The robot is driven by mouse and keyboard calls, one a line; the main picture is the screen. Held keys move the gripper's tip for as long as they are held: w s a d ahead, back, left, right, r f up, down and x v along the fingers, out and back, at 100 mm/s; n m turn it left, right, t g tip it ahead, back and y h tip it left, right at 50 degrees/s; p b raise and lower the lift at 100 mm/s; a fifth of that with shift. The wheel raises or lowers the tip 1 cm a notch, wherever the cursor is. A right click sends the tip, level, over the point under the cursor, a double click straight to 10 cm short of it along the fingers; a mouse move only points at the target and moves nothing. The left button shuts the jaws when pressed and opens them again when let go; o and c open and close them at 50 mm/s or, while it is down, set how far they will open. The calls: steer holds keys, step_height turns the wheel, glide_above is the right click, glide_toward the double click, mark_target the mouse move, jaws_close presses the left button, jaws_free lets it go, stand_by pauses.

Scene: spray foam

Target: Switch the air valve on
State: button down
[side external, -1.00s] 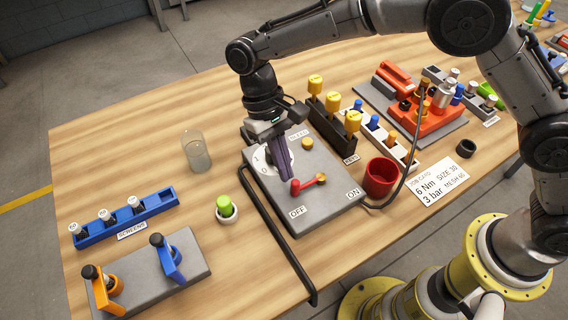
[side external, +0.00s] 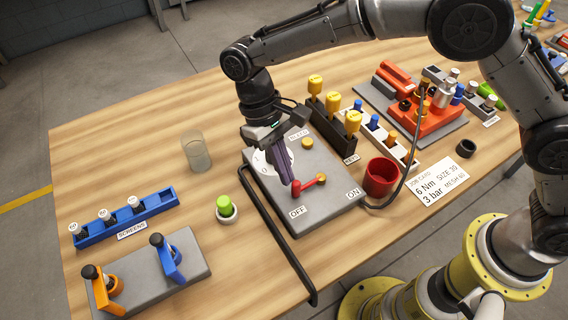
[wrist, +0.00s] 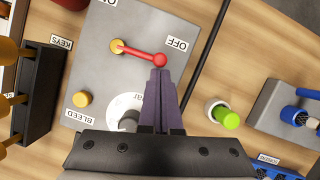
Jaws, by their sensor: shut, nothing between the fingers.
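The air valve is a red lever (side external: 307,183) on a grey panel (side external: 330,205). It turns on a yellow pivot, which shows in the wrist view (wrist: 117,46), and ends in a round red knob (wrist: 159,60). The knob end lies near the OFF label (side external: 298,211); the ON label (side external: 353,193) is farther right, on the pivot's side. My gripper (side external: 288,182) is shut and empty, pointing down with its tips right beside the knob. In the wrist view the dark purple fingertips (wrist: 160,73) meet the knob's edge; I cannot tell whether they touch.
A dial (wrist: 128,112) and a yellow BLEED button (wrist: 82,99) share the panel. A black rail or hose (side external: 275,230) runs along its left edge. A red cup (side external: 381,177) stands to the right, a key rack (side external: 335,128) behind. A glass (side external: 196,151) stands left.

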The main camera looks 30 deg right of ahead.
steer(key=shift+s+a+n+h, duration=0.15)
steer(key=shift+s+n+h, duration=0.25)
steer(key=shift+s+n, duration=0.6)
steer(key=s+n, duration=0.1)
steer(key=n, duration=0.2)
steer(key=shift+s+t+h, duration=0.2)
steer(key=shift+t+h, duration=0.2)
steer(key=s+n, duration=0.1)
steer(key=s+n+t+h, duration=0.1)
steer(key=n, duration=0.1)
steer(key=shift+s+d+n, duration=0.15)
steer(key=shift+d+n, duration=0.15)
steer(key=shift+d, duration=0.05)
steer(key=n, duration=0.1)
steer(key=s+d+n+t, duration=0.1)
steer(key=n, duration=0.1)
steer(key=s+n, duration=0.1)
steer(key=shift+s+d+n+t+h, duration=0.15)
steer(key=shift+d+n+t+h, duration=0.15)
steer(key=shift+d+t, duration=0.1)
steer(key=n, duration=0.1)
steer(key=s+d+n+t, duration=0.1)
steer(key=shift+d+n, duration=0.15)
steer(key=shift+n, duration=0.15)
steer(key=shift+s+d, duration=0.15)
steer(key=shift+d, duration=0.3)
